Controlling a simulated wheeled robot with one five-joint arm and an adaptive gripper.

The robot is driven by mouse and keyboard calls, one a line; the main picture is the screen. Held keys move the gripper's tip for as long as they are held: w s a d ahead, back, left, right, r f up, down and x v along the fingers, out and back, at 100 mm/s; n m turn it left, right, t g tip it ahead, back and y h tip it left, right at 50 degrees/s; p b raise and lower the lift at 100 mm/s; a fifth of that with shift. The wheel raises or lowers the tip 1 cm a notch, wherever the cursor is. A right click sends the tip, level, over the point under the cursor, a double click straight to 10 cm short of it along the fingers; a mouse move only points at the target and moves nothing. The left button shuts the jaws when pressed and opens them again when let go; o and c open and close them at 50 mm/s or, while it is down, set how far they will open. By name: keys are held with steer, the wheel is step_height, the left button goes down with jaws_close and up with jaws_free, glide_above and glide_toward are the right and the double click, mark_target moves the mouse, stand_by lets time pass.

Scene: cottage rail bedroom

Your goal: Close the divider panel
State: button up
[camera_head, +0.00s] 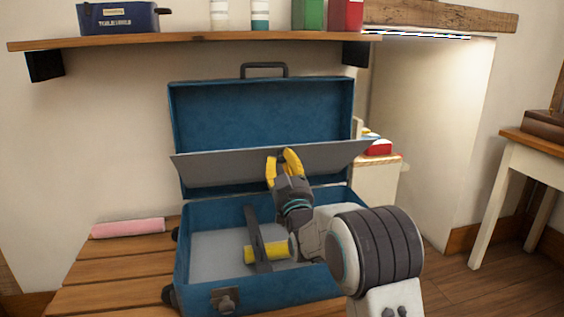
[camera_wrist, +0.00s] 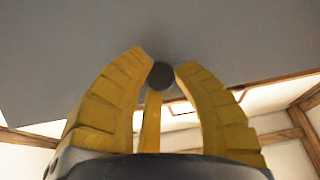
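The grey divider panel (camera_head: 225,166) stands tilted across the open blue suitcase (camera_head: 190,225), between its raised lid (camera_head: 262,115) and its base. My gripper (camera_head: 280,154) is at the middle of the panel, on its near side, fingers pointing up. In the wrist view the panel's grey face (camera_wrist: 60,50) fills the upper part. My yellow fingers (camera_wrist: 166,62) are apart there. A small dark round piece (camera_wrist: 160,76) lies between their tips with a yellow strip below it. I cannot tell whether the fingers touch the panel.
A yellow cylinder (camera_head: 262,253) and a dark grey bar (camera_head: 258,236) are in the suitcase base. A pink roll (camera_head: 127,229) lies on the wooden bench (camera_head: 115,272) at left. A shelf (camera_head: 200,41) with containers hangs above the lid. A side table (camera_head: 545,148) stands at right.

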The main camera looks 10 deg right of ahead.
steer(key=shift+r, duration=0.1)
jaws_close()
steer(key=shift+r, duration=0.1)
